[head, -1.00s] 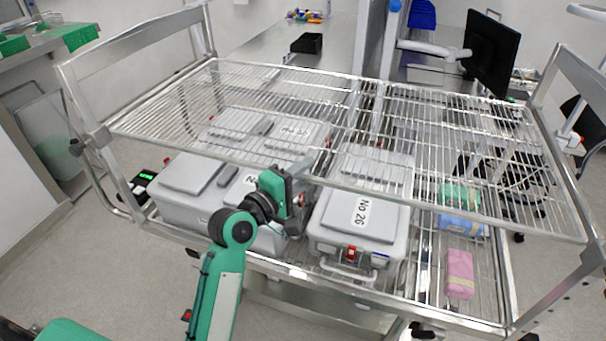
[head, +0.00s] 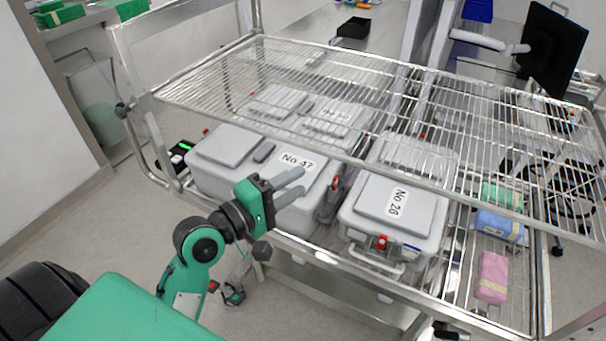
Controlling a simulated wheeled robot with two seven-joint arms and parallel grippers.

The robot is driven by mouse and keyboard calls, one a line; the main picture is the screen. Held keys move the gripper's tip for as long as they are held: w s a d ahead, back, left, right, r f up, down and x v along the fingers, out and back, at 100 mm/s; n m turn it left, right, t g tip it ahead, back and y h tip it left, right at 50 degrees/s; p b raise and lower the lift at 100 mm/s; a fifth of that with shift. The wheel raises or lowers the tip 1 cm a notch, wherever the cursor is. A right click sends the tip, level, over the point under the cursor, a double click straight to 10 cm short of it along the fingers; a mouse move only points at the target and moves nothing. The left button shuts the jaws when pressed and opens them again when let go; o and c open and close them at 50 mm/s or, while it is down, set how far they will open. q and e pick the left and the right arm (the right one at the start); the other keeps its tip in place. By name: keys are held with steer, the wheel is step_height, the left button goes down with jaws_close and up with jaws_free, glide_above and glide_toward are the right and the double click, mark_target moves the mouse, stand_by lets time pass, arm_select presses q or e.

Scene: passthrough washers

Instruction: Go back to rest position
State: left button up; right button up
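My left gripper (head: 303,180) is in front of the cart, by the front of the grey box labelled No 47 (head: 225,148). Its two grey fingers point right with a gap between them, and nothing shows between them. They overlap the front of that box in the picture; I cannot tell whether they touch it. My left arm (head: 200,243) is bent, coming up from the lower left. My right gripper is not recognisable in the picture.
A metal cart with a wire upper shelf (head: 400,85) holds the grey box No 26 (head: 375,205) beside No 47. Pink (head: 491,278), blue (head: 500,226) and green (head: 502,196) packs lie at right. Open floor (head: 130,225) is on the left.

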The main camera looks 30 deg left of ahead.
arm_select(q)
steer(key=shift+s+a, duration=0.1)
steer(key=shift+s, duration=0.1)
stand_by(0.5)
steer(key=s+d+f+m+g+y, duration=0.1)
steer(key=s+f+m+g+y, duration=0.2)
steer(key=f, duration=0.5)
steer(key=s+d+f+m+g, duration=0.1)
steer(key=s+f+m+g, duration=0.3)
steer(key=f, duration=0.4)
steer(key=s+a+f+m+g+y, duration=0.35)
steer(key=s+f+m+g, duration=0.25)
steer(key=s+f+m, duration=0.35)
step_height(320, 180, down, 31)
steer(key=s+d+n+g+b, duration=0.1)
steer(key=s+a+f, duration=0.1)
steer(key=s+f, duration=0.9)
steer(key=f, duration=0.1)
steer(key=s+a+f+g+b, duration=0.1)
steer(key=s+a+f, duration=0.1)
steer(key=s+f, duration=0.7)
steer(key=shift+s+a+f+y, duration=0.25)
steer(key=shift+s+f+y, duration=0.2)
steer(key=shift+f, duration=0.45)
